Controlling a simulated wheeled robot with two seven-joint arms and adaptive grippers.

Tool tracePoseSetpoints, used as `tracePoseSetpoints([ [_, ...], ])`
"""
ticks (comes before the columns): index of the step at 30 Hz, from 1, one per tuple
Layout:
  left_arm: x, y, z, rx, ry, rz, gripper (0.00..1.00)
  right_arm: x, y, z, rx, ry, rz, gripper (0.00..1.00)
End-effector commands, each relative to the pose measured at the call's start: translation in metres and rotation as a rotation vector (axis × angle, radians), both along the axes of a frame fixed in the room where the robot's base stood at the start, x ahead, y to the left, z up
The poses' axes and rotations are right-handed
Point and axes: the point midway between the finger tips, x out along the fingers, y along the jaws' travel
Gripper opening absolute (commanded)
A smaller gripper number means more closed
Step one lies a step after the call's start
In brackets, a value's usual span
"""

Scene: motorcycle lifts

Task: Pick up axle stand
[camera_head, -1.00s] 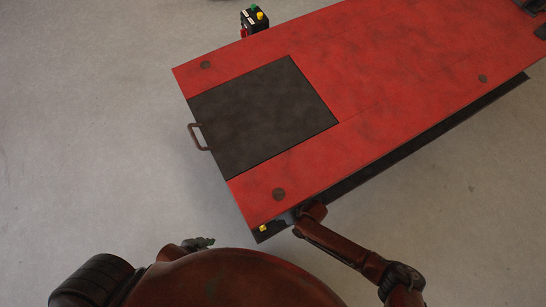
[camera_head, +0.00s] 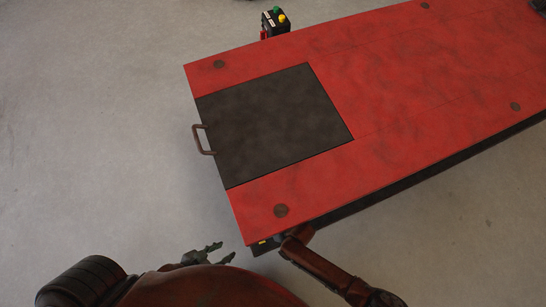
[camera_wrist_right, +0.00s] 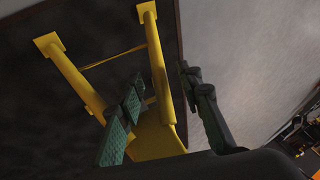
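The yellow axle stand (camera_wrist_right: 160,138) shows in the right wrist view, with splayed legs, square foot plates and a thin brace. My right gripper (camera_wrist_right: 163,76) is open, with one green-padded finger on each side of a yellow leg. I cannot tell whether either finger touches it. In the head view my right gripper is hidden under the lift's near edge; a small yellow patch there may be part of the stand. My left gripper (camera_head: 226,251) is open and empty over the floor, left of the lift's near corner.
The red motorcycle lift (camera_head: 400,90) fills the upper right, with a black plate (camera_head: 270,120) and a brown handle (camera_head: 202,140) at its end. A control box (camera_head: 275,24) with green and yellow buttons stands behind it. The grey floor at left is clear.

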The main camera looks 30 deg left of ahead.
Motion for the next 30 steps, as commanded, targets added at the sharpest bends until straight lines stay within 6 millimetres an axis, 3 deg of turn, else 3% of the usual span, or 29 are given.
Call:
tracePoseSetpoints([
  [6,0.0003,0.0,0.0007,0.0,-0.001,0.0,0.4,0.0005,0.0004,0.001,0.001,-0.001,0.0,0.32],
  [20,0.0006,-0.0001,0.0008,0.0,-0.001,-0.001,0.4,0.0001,0.0003,0.0009,0.0,0.0,0.0,0.0],
  [30,0.0005,-0.0001,0.0007,0.0,-0.001,-0.001,0.4,-0.0003,0.0005,0.0008,0.001,0.001,0.0,0.0],
])
